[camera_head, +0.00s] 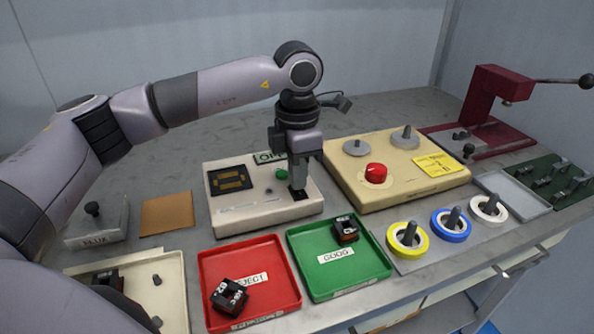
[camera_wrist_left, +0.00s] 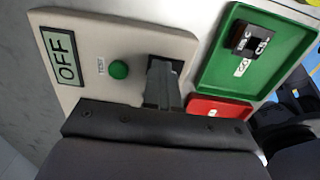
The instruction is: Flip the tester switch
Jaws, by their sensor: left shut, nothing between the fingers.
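The tester (camera_head: 262,214) is a cream box on the bench, with a dark socket plate (camera_head: 231,180), a green button (camera_head: 281,174) and a display (camera_head: 268,157). In the left wrist view the display (camera_wrist_left: 62,57) reads OFF, beside the green button (camera_wrist_left: 119,70) marked TEST. My left gripper (camera_head: 298,187) points down, shut and empty, at the black switch plate (camera_head: 300,196) on the tester's right side. In the left wrist view the shut fingers (camera_wrist_left: 160,68) cover most of the switch. I cannot tell its lever position or whether the fingers touch it. My right gripper is not in view.
Red (camera_head: 283,308) and green (camera_head: 376,272) trays, each with a dark coil block, lie in front of the tester. A cream winder box (camera_head: 430,192) with a red knob stands to the right, before yellow, blue and white spools. A dark red press (camera_head: 485,95) stands at back right.

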